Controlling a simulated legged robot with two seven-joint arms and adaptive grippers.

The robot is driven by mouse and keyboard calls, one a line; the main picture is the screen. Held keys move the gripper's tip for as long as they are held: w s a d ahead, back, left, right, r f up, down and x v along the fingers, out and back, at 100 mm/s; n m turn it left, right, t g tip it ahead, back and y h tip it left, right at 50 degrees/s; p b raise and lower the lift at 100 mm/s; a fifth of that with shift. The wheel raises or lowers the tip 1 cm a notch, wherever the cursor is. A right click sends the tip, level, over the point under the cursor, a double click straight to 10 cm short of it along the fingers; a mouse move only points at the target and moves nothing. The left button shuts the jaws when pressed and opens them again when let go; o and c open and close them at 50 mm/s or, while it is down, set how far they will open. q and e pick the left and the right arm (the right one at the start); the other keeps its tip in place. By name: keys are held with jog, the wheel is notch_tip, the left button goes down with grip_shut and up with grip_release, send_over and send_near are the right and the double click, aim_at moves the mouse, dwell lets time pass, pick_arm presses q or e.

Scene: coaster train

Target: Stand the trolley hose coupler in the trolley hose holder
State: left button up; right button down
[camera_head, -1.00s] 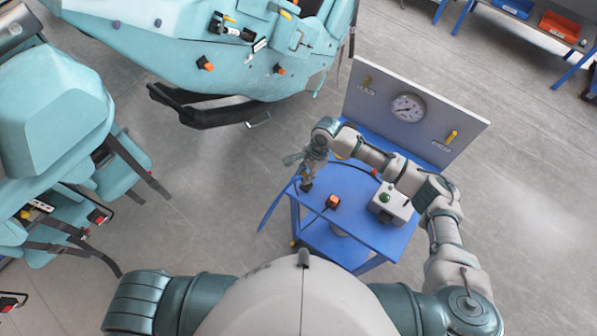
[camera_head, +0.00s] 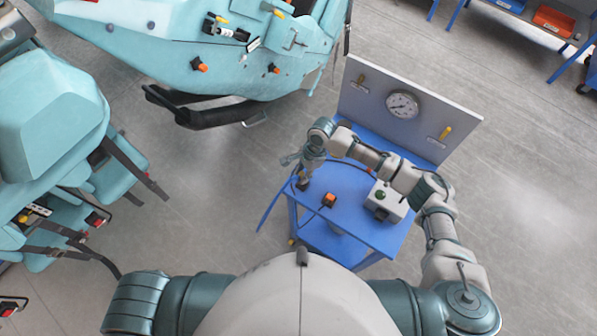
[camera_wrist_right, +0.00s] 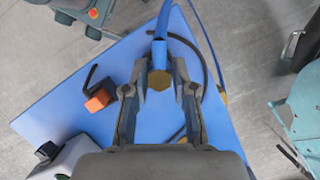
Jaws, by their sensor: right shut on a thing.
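My right gripper (camera_head: 304,176) is over the left corner of the blue trolley. In the right wrist view its two fingers (camera_wrist_right: 160,92) are shut on the hose coupler, whose brass hexagonal end (camera_wrist_right: 159,80) shows between them. A blue part (camera_wrist_right: 159,52) runs up from the brass end. A dark piece (camera_head: 302,186) shows just below the gripper in the head view; I cannot tell whether it is the coupler or the holder. I cannot make out the hose holder for certain. My left gripper is out of view.
The blue trolley top (camera_head: 345,222) carries an orange block (camera_head: 328,200) with a black handle and a grey box (camera_head: 385,202) with a green button. A panel with a gauge (camera_head: 402,105) stands at its back. A dark hose (camera_wrist_right: 201,50) curves beside the gripper. A teal vehicle (camera_head: 180,45) stands beyond.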

jog(key=shift+d+f, duration=0.15)
jog(key=shift+d, duration=0.05)
jog(key=shift+a+f, duration=0.15)
jog(key=shift+a, duration=0.3)
jog(key=shift+a+f, duration=0.25)
jog(key=shift+a, duration=0.4)
jog(key=shift+d, duration=0.7)
jog(key=shift+d+r+p, duration=0.2)
jog(key=shift+r+p, duration=0.1)
jog(key=shift+p, duration=0.25)
jog(key=shift+r, duration=0.1)
jog(key=shift+a+r+p, duration=0.25)
jog(key=shift+a+p, duration=0.1)
jog(key=shift+p, duration=0.2)
jog(key=shift+a+r+p, duration=0.2)
jog(key=shift+a+p, duration=0.1)
jog(key=shift+p, duration=0.05)
jog(key=shift+a, duration=0.1)
jog(key=shift+d, duration=0.6)
jog(key=shift+a+p, duration=0.25)
jog(key=shift+p, duration=0.2)
jog(key=shift+a, duration=0.25)
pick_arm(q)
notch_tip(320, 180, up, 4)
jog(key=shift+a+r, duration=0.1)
